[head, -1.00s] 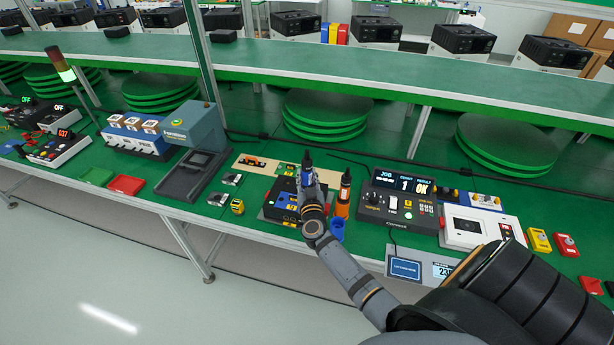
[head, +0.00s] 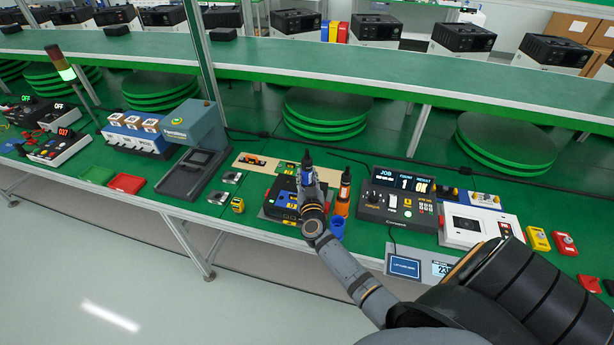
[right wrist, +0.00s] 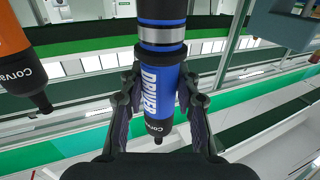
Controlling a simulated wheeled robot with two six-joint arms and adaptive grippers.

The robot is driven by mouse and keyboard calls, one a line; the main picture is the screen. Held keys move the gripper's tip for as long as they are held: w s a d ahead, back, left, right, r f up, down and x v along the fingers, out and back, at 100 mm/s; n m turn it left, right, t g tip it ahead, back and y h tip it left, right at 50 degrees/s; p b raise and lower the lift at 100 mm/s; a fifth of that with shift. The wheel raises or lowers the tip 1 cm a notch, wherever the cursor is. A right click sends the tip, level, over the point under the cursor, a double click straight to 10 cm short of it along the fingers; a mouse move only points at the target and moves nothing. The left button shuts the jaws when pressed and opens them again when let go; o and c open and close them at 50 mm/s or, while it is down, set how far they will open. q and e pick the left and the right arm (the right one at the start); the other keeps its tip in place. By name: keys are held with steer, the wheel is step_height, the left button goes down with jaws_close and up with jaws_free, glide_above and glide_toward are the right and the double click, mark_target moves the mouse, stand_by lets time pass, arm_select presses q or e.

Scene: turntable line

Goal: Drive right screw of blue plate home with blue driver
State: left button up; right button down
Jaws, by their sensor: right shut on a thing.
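The blue driver (head: 306,176) is upright above the black fixture in the head view. It fills the middle of the right wrist view (right wrist: 160,90), with its lettering facing the camera. My right gripper (head: 310,190) is shut around its blue body, a finger on each side. The black fixture (head: 281,204) carries blue and yellow parts; the blue plate (head: 291,187) shows only in part. My left gripper is not in view.
An orange driver (head: 343,194) stands close to the right of my gripper, beside a blue cup (head: 337,227). The screw controller (head: 398,203) reads JOB, 1, OK. A yellow tape measure (head: 238,205) lies to the left. Free floor shows in front.

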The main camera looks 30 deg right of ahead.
mark_target(307, 169)
steer(key=shift+f+b, duration=0.35)
steer(key=shift+f, duration=0.25)
steer(key=shift+s, duration=0.1)
step_height(307, 169, up, 6)
steer(key=p, duration=0.7)
steer(key=shift+r+p, duration=0.15)
steer(key=shift+p, duration=0.2)
